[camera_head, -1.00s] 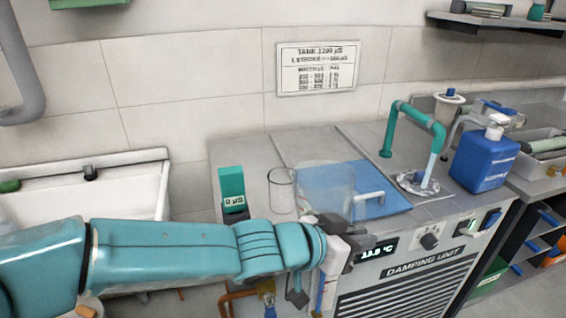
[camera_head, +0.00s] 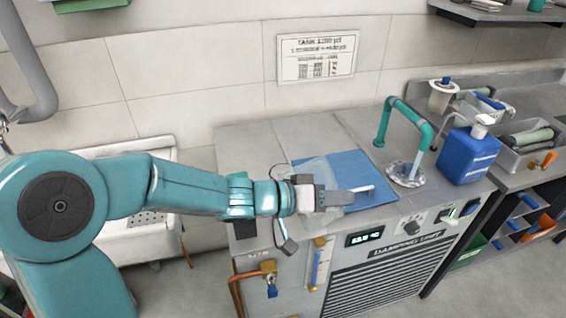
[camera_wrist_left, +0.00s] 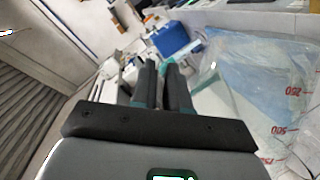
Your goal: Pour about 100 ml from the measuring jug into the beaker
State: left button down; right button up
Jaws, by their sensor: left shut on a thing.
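The measuring jug (camera_head: 318,168) is clear and faint in the head view, mostly behind my left gripper, over the near-left part of the blue mat. Its clear wall with red numbers (camera_wrist_left: 280,130) fills the right of the wrist view. My left gripper (camera_head: 347,197) is shut on the jug, at its pale handle (camera_head: 365,188); in the wrist view its dark fingers (camera_wrist_left: 163,85) are close together beside the wall. I cannot tell whether the jug is raised or how much it tilts. The beaker is not visible now; my left arm covers its earlier place. My right gripper is not in view.
The blue mat (camera_head: 375,190) lies on the damping unit (camera_head: 405,252). A teal tap pipe (camera_head: 408,118) and a drain (camera_head: 405,175) are right of it, then a blue bottle (camera_head: 467,155). A white sink (camera_head: 150,240) is at left. The back of the unit's top is clear.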

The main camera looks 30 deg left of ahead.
aim_at(326, 169)
pick_arm(q)
jog(key=r, duration=0.1)
jog(key=r+n+p, duration=0.1)
jog(key=shift+a+r+h, duration=0.35)
jog(key=shift+h, duration=0.05)
jog(key=shift+w+a+r+n+p, duration=0.3)
jog(key=shift+a+r+n+p, duration=0.2)
jog(key=shift+r+p, duration=0.25)
jog(key=shift+s+a+r+h, duration=0.1)
jog(key=shift+r+h, duration=0.2)
jog(key=shift+w+a+r+n, duration=0.15)
jog(key=shift+w+r+n, duration=0.05)
jog(key=shift+n, duration=0.1)
jog(key=shift+w+a+r+n+h+p, duration=0.1)
jog(key=shift+a+r+n+h+p, duration=0.25)
jog(key=shift+a+r+p, duration=0.35)
jog(key=shift+w, duration=0.1)
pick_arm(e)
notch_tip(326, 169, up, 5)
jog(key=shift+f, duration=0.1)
pick_arm(q)
jog(key=shift+w+a+r+n, duration=0.15)
jog(key=shift+r+n, duration=0.1)
jog(key=shift+r, duration=0.05)
